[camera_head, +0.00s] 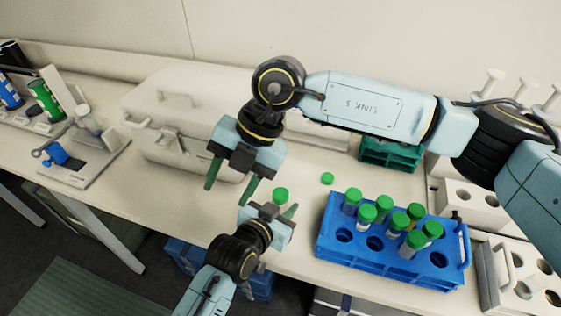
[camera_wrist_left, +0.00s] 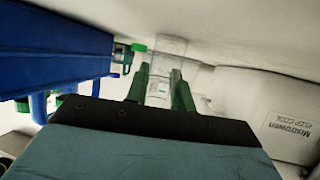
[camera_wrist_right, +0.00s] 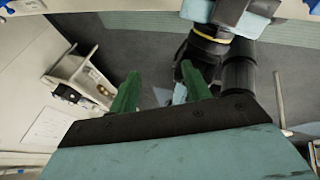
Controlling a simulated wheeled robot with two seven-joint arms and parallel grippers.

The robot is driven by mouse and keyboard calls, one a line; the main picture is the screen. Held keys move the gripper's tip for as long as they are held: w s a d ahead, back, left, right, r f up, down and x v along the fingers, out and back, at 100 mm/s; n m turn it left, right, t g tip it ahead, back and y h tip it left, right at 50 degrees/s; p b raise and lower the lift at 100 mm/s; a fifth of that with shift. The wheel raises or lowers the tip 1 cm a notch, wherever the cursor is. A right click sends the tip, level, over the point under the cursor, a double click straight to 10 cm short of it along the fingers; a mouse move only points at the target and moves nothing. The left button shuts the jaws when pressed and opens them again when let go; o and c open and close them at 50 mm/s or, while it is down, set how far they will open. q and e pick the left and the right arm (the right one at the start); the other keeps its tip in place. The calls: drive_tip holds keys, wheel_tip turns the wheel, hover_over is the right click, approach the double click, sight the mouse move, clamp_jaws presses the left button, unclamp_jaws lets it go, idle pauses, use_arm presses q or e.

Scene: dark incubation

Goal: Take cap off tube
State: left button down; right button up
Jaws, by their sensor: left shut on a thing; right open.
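My left gripper (camera_head: 276,205) is shut on a clear tube (camera_wrist_left: 168,55), which stands between its green fingers in the left wrist view. That view is upside down, and the tube's upper end is hidden there. A green cap (camera_head: 281,194) shows at the top of the held tube in the head view. My right gripper (camera_head: 228,195) is open and empty, left of the held tube and above the table. Its spread fingers also show in the right wrist view (camera_wrist_right: 160,95), with no tube between them.
A loose green cap (camera_head: 327,179) lies on the table, left of a blue rack (camera_head: 335,250) with several green-capped tubes. A white box (camera_head: 165,150) stands behind my right gripper. A teal rack (camera_head: 390,153) and white racks (camera_head: 500,285) are at the right.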

drive_tip(key=a+r+m+g+y, duration=0.1)
drive_tip(key=a+r+m+y, duration=0.5)
drive_tip(key=a+r+y, duration=0.55)
drive_tip(key=w+d+r+m+t, duration=0.3)
drive_tip(key=w+r+m+t, duration=0.5)
drive_tip(key=w+m+t, duration=0.75)
drive_tip(key=w+d+f+m+h, duration=0.25)
drive_tip(key=f+m+h, duration=0.3)
drive_tip(key=m, duration=0.45)
drive_tip(key=m+g+h, duration=0.6)
drive_tip(key=g+h, duration=0.5)
hover_over(281, 193)
wheel_tip(281, 193, down, 14)
drive_tip(key=shift+w+a+r, duration=0.15)
drive_tip(key=shift+f+g, duration=0.2)
drive_tip(key=shift+g, duration=0.05)
wheel_tip(281, 193, down, 8)
drive_tip(key=shift+r, duration=0.25)
drive_tip(key=shift+c, duration=0.2)
